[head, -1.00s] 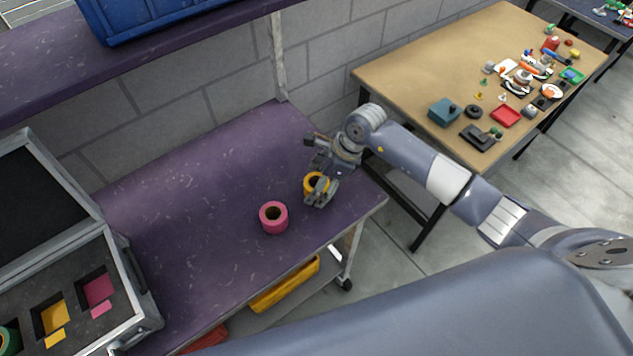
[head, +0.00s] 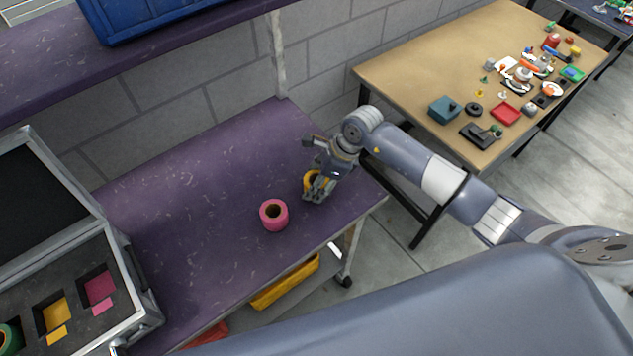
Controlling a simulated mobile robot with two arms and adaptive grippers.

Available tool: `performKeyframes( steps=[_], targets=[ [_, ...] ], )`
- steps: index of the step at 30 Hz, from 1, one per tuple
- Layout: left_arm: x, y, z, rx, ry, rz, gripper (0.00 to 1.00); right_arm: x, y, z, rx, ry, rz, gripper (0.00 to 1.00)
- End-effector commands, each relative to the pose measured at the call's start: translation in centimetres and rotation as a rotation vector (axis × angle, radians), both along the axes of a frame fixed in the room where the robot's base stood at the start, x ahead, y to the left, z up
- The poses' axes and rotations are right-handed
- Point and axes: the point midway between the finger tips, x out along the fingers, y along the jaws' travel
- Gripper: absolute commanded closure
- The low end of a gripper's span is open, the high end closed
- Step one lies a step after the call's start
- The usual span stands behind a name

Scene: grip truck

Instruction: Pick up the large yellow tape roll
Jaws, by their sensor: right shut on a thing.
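The yellow tape roll (head: 308,181) is on the purple cart top, near its right end. My right gripper (head: 316,190) is shut on it, and its fingers hide part of the roll. I cannot tell whether the roll touches the surface or is slightly above it. My left gripper is not in the head view.
A pink tape roll (head: 273,214) stands on the purple cart top (head: 190,220), left of my right gripper. An open case (head: 147,312) with foam cutouts is at the left. A blue bin (head: 150,22) is on the upper shelf. A wooden table (head: 430,65) with small items stands behind at right.

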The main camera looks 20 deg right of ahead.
Motion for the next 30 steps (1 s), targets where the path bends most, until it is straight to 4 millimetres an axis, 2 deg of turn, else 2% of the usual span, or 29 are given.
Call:
performKeyframes(
  steps=[5,10,21,30],
  targets=[
    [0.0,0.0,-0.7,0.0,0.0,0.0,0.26,0.2,0.0,1.0,0.002,-0.006,0.001,0.76],
    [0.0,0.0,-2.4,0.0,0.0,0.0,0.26,-0.1,0.0,3.3,-0.001,-0.007,0.004,0.76],
    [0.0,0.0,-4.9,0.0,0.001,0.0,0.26,-8.2,2.9,3.8,0.0,-0.003,0.006,0.76],
    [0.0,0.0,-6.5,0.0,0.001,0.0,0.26,-13.2,4.6,4.5,0.001,-0.003,0.003,0.76]
  ],
)
